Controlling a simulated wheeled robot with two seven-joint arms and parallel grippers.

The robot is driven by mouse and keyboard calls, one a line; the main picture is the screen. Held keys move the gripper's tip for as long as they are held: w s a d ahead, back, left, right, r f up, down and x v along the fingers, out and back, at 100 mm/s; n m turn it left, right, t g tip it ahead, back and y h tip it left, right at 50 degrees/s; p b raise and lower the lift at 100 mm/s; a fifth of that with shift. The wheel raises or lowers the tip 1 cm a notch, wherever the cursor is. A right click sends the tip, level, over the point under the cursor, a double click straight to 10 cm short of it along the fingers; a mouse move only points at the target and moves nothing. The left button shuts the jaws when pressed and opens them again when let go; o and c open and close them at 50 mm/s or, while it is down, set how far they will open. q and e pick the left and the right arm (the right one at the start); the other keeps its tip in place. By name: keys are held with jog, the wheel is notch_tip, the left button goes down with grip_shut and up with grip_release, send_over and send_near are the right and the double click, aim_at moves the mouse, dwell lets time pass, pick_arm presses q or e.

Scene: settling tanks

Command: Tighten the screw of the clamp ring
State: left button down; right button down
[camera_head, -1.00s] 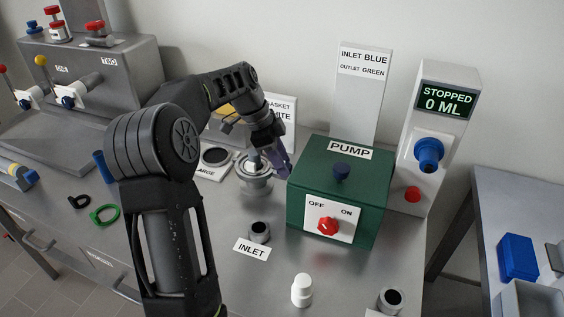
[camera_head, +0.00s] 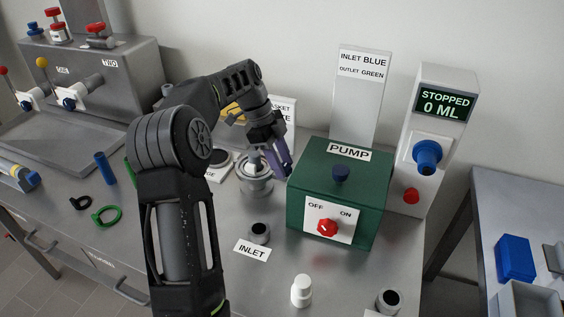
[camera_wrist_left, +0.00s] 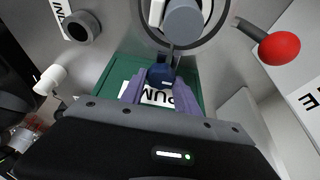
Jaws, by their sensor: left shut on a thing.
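The clamp ring (camera_head: 256,187) is a round metal fitting left of the green pump, with a pale cylinder (camera_head: 254,164) upright over it. In the left wrist view the ring (camera_wrist_left: 222,22) shows at the top edge. My left gripper (camera_head: 282,168), with purple fingers, is at the ring's right side. In the left wrist view my left gripper (camera_wrist_left: 158,84) is shut on a dark blue knob (camera_wrist_left: 160,74), seemingly the screw's head. A short grey rod (camera_wrist_left: 171,54) runs between knob and ring. In the head view the fingers hide the screw. My right gripper is out of view.
The pump (camera_head: 335,205) stands close to the right of my gripper. A red ball lever (camera_wrist_left: 277,47) is beside the ring in the wrist view. The inlet port (camera_head: 259,232) and a white bottle (camera_head: 302,291) stand in front.

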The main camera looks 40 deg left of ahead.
pick_arm(q)
jog(key=c, duration=1.2)
grip_release()
jog(key=p+v, duration=0.7)
jog(key=v, duration=0.1)
jog(key=shift+p, duration=0.3)
jog(key=shift+f, duration=0.1)
